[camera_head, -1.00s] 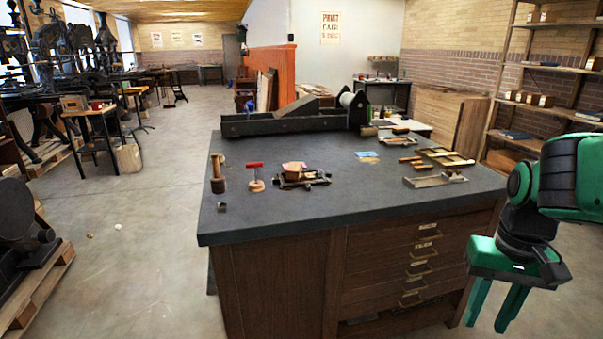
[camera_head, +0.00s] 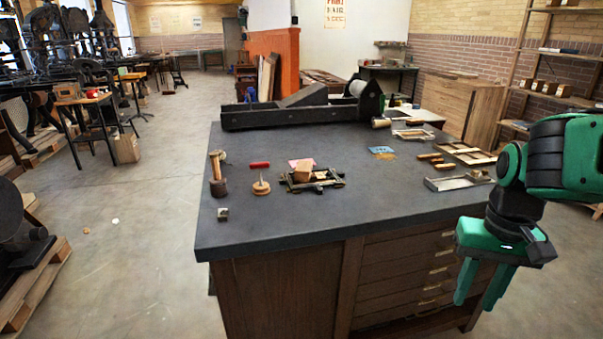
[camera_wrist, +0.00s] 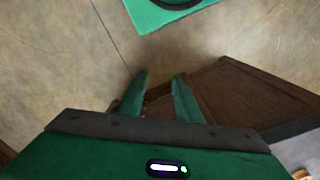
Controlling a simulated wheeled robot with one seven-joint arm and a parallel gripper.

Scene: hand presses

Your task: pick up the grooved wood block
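A small light-brown wooden block (camera_head: 303,171) sits on a dark metal frame (camera_head: 328,181) near the middle of the dark worktop. It may be the grooved wood block, but no groove can be made out at this size. My gripper (camera_head: 478,304) hangs low at the right, beside the drawer front and below the worktop's level, well apart from the block. Its two green fingers point down, with a gap between them and nothing held. The wrist view shows the same open fingers (camera_wrist: 160,77) above the floor and the cabinet's brown side; no block shows there.
The worktop (camera_head: 290,228) holds a wooden-handled tool (camera_head: 217,176), a round wooden piece (camera_head: 261,186), a red piece (camera_head: 260,164), a small metal cube (camera_head: 223,214) and a metal tray (camera_head: 457,182). A long black press (camera_head: 290,115) spans the back.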

